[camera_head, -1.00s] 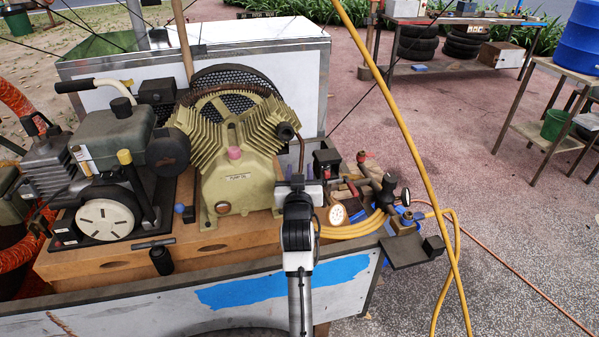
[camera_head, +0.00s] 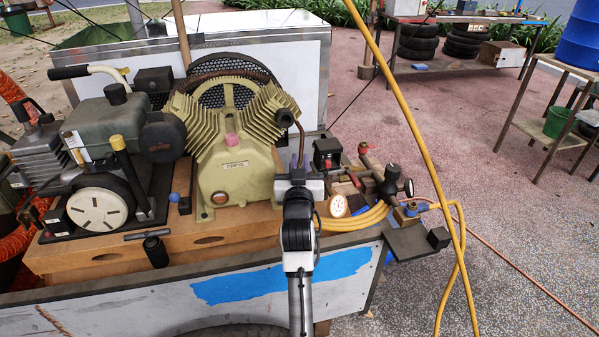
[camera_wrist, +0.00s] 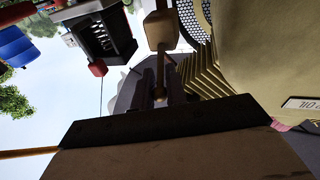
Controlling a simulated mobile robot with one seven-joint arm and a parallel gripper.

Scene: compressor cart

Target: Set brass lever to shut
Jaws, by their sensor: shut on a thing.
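My gripper (camera_head: 297,166) is at the right side of the olive compressor (camera_head: 235,165), low beside its curved copper pipe. In the wrist view my gripper (camera_wrist: 160,88) has its two dark fingers close together around a thin brass-coloured rod (camera_wrist: 160,66). The rod ends in a tan block (camera_wrist: 161,31) and looks like the brass lever. In the head view my wrist and hand hide the lever, so its angle there cannot be told.
A black switch box (camera_head: 327,152), a gauge (camera_head: 338,205) and a red-handled valve (camera_head: 364,148) stand close to the right. Yellow hose (camera_head: 412,125) crosses the right side. An engine (camera_head: 115,140) stands at left. Open paving lies beyond the cart at right.

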